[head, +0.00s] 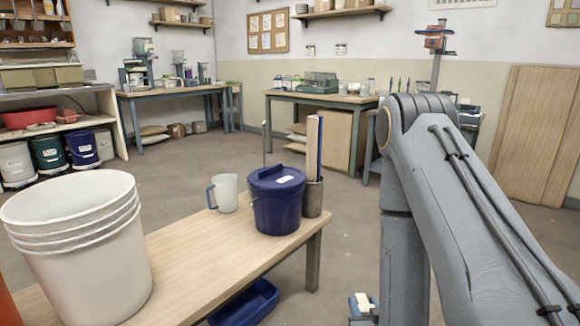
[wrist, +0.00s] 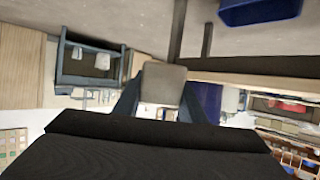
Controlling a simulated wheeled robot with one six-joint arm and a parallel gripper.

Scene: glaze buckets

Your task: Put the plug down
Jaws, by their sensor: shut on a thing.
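In the wrist view my gripper (wrist: 160,104) is shut on the plug (wrist: 163,82), a pale grey-beige block with a blunt face. A blue-grey finger shows on each side of it. The picture is upside down there, and the plug is in the air near the end of the wooden table. In the head view my arm runs down the right side. A small blue-grey and whitish shape (head: 362,305) shows low beside it; I cannot tell whether it is my gripper with the plug.
The wooden table (head: 190,262) holds a white bucket (head: 85,255), a lidded dark blue bucket (head: 277,208), a clear jug (head: 226,193) and a grey pot (head: 313,200) with upright sticks. A blue tub (head: 247,302) lies beneath. Floor right of the table is clear.

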